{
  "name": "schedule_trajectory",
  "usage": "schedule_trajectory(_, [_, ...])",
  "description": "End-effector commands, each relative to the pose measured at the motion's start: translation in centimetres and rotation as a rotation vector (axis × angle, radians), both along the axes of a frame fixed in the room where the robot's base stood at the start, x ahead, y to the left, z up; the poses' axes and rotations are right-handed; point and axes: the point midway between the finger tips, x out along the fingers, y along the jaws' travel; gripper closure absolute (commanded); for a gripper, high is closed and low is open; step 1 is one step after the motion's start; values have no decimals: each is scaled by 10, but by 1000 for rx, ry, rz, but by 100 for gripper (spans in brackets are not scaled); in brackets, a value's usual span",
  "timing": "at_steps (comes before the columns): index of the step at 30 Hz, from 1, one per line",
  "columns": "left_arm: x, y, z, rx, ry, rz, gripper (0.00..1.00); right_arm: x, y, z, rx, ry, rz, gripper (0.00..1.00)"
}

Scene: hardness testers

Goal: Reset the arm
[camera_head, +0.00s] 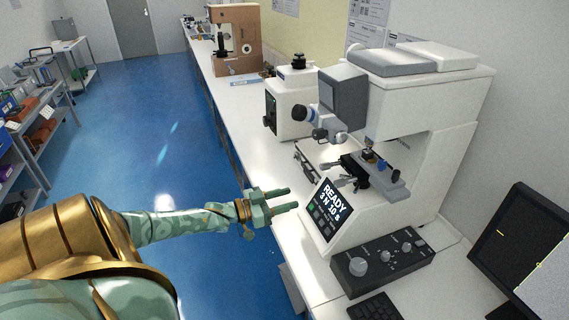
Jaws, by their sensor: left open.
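My left arm comes in from the lower left, green with gold parts. My left gripper (286,200) is open and empty, with its two green fingers pointing right. It is in front of the white hardness tester (452,165), to the left of its lit screen (329,209), which reads "READY 3 N 10 s". I cannot tell whether the fingertips touch the tester; they look apart from the screen. My right gripper is not in view.
A black control box (384,262) with knobs stands before the tester. A keyboard (374,308) and monitor (520,250) are at the lower right. A smaller white tester (291,105) and a brown machine (238,40) stand farther along the bench. Blue floor (150,130) lies open at left.

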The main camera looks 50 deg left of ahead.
Motion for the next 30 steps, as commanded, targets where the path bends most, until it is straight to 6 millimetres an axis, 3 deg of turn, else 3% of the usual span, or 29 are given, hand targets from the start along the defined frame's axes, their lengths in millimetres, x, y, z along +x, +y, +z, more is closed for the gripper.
schedule_trajectory(13, [1, 0, -2, 20, -1, 3, 56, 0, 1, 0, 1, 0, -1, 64])
schedule_trajectory(15, [2, 6, -12, 104, 21, 25, 56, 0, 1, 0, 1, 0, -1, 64])
schedule_trajectory(17, [0, 24, -31, 232, 71, 74, 56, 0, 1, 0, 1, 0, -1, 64])
schedule_trajectory(20, [-15, 55, -98, 437, 215, 180, 56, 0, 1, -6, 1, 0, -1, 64])
schedule_trajectory(23, [-52, 66, -186, 574, 397, 251, 56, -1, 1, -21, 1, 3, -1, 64])
schedule_trajectory(24, [-71, 66, -219, 614, 471, 267, 56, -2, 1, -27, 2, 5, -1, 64])
schedule_trajectory(26, [-100, 61, -266, 661, 579, 279, 56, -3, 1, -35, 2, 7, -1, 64])
schedule_trajectory(30, [-181, 31, -366, 731, 829, 265, 56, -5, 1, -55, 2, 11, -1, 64])
